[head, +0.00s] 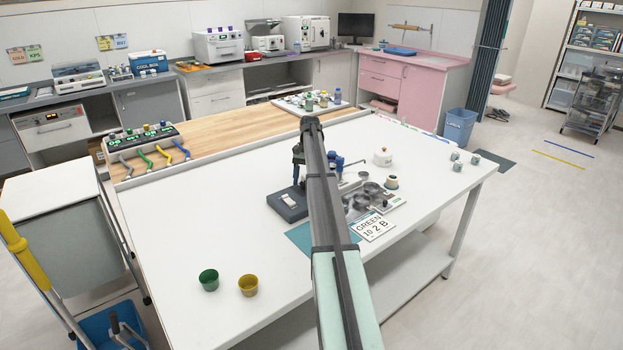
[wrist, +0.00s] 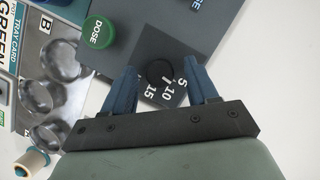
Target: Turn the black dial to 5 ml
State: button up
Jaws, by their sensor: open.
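The black dial (wrist: 159,71) shows in the wrist view on a dark grey panel (wrist: 130,35), with white numbers 5, 10 and 15 along its lower right side. A short white line lies at the dial's lower edge, towards the numbers; its exact reading is hard to tell. My gripper (wrist: 160,64) is open, with one blue finger on each side of the dial. I cannot tell whether the fingers touch it. In the head view my arm hides the dial.
A green DOSE button (wrist: 98,30) is left of the dial. A metal tray (wrist: 28,100) with round hollows and a GREEN card lies farther left. In the head view, green (head: 209,279) and yellow (head: 248,285) cups stand at the table's front; the table's left part is clear.

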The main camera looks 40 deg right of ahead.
jog(key=m, duration=0.2)
jog(key=m+t, duration=0.1)
jog(key=m, duration=0.1)
jog(key=shift+s+y, duration=0.2)
jog(key=shift+y, duration=0.1)
jog(key=m+t, duration=0.2)
jog(key=m, duration=0.2)
jog(key=shift+s+m, duration=0.1)
jog(key=shift+m, duration=0.2)
jog(key=m+t, duration=0.1)
jog(key=m, duration=0.2)
jog(key=shift+s+r, duration=0.1)
jog(key=shift+s, duration=0.05)
jog(key=m+t, duration=0.1)
jog(key=m, duration=0.1)
jog(key=m+t+h, duration=0.1)
jog(key=m, duration=0.1)
jog(key=shift+a+m, duration=0.1)
jog(key=shift+m, duration=0.3)
jog(key=v, duration=1.4)
jog(key=s+d+f+m+h, duration=0.1)
jog(key=s+d+f+h, duration=0.1)
jog(key=s+d, duration=0.5)
jog(key=s+d+f+m+t+h, duration=0.1)
jog(key=s+d+f, duration=0.4)
jog(key=d, duration=1)
jog(key=shift+s+d+f+h, duration=0.25)
jog(key=shift+s+f+h, duration=0.1)
jog(key=shift+s+h, duration=0.6)
jog(key=shift+s, duration=0.1)
